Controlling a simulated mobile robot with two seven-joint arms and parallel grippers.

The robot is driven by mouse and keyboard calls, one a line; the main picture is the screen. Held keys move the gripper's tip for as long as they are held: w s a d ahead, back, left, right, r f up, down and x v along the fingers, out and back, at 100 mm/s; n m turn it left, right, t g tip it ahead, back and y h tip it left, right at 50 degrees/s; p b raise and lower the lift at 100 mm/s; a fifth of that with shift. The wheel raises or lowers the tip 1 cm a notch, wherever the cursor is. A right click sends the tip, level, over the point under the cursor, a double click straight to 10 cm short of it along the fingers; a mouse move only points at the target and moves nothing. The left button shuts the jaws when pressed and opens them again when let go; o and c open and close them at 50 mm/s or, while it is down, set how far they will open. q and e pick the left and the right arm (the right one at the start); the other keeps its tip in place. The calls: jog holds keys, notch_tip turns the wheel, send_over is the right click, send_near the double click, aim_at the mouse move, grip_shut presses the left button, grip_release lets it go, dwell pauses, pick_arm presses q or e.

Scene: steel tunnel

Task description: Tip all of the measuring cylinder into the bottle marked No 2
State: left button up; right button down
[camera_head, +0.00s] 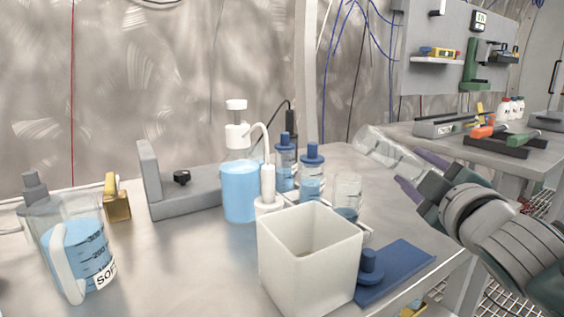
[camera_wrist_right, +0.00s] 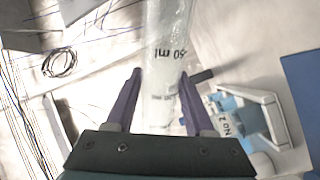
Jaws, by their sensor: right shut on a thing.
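The clear measuring cylinder (camera_head: 388,150) is held tilted in the air above the bench's right side, its upper end towards the left. My right gripper (camera_head: 418,176) is shut on it. In the right wrist view the cylinder (camera_wrist_right: 166,55), marked 50 ml, lies between the purple fingers (camera_wrist_right: 160,103). I cannot tell how much it holds. A bottle labelled No 2 (camera_wrist_right: 228,117) with blue liquid shows right of the fingers there. In the head view an uncapped clear vessel (camera_head: 347,191) with blue liquid stands below and left of the cylinder; its label is hidden. My left gripper is not in view.
A white square container (camera_head: 308,262) stands in front of the open vessel. A blue cap (camera_head: 370,266) sits on a blue mat (camera_head: 408,268). Two blue-capped bottles (camera_head: 286,165) (camera_head: 312,172) and a wash bottle (camera_head: 240,185) stand behind. A jug (camera_head: 78,250) stands left.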

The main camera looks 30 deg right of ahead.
aim_at(393, 146)
jog(key=shift+r, duration=0.1)
jog(key=shift+w+a+r+m, duration=0.15)
jog(key=shift+a+m, duration=0.2)
jog(key=shift+m, duration=0.25)
jog(key=shift+w+a+f+m, duration=0.15)
jog(key=shift+a+m, duration=0.15)
jog(key=shift+m, duration=0.3)
jog(key=m, duration=0.1)
jog(key=a+m, duration=0.1)
jog(key=m, duration=0.1)
jog(key=shift+w+a+r+m+p, duration=0.1)
jog(key=shift+w+a+m+p, duration=0.2)
jog(key=shift+w+p, duration=0.1)
jog(key=r+p, duration=0.1)
jog(key=a+r+m+p, duration=0.1)
jog(key=r+m+p, duration=0.1)
jog(key=r, duration=0.1)
jog(key=shift+w+a+p, duration=0.3)
jog(key=shift+w+p, duration=0.1)
jog(key=r+m+p, duration=0.1)
jog(key=a+r+m+p, duration=0.1)
jog(key=r, duration=0.1)
jog(key=w+a+r+p, duration=0.1)
jog(key=p, duration=0.1)
jog(key=shift+r+m, duration=0.25)
jog(key=shift+m, duration=0.15)
jog(key=shift+w+a+r+m+p, duration=0.2)
jog(key=shift+a+r+m+p, duration=0.3)
jog(key=shift+r+p, duration=0.15)
jog(key=shift+r, duration=0.1)
